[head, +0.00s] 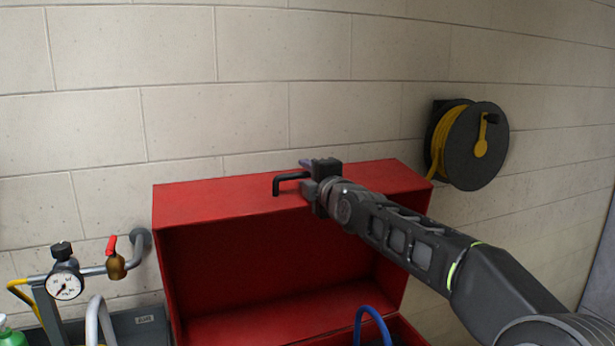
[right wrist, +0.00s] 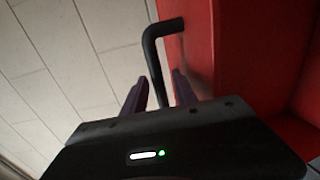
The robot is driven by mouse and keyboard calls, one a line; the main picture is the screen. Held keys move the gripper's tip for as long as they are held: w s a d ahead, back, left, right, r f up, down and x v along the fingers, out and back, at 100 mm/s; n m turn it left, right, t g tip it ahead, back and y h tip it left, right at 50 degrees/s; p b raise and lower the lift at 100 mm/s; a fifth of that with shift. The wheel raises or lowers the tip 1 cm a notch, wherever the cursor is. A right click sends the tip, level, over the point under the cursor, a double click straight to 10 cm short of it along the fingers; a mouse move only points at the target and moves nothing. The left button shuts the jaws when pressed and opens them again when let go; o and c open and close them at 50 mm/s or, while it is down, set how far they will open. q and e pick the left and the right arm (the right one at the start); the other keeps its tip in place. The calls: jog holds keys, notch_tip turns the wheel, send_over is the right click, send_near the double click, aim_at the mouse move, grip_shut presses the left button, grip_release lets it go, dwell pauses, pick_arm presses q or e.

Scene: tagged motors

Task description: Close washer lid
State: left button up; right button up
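The red washer lid (head: 285,193) stands raised, with the dark red inside of the washer (head: 275,255) showing below it. A black bent handle (head: 288,178) sticks out from the lid's front edge, and it also shows in the right wrist view (right wrist: 150,50). My right gripper (head: 308,172) is at the handle. In the right wrist view, the fingers (right wrist: 158,92) are apart, with the handle's bar between them. A gap seems to show on each side of the bar. My left gripper is in neither view.
A black hose reel (head: 476,145) with yellow hose hangs on the block wall (head: 340,50) at right. A pressure gauge (head: 64,286) and a red-handled valve (head: 115,262) stand left of the washer. A blue hose (head: 372,318) arches at the washer's front.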

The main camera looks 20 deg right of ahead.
grip_shut()
dwell(1.2)
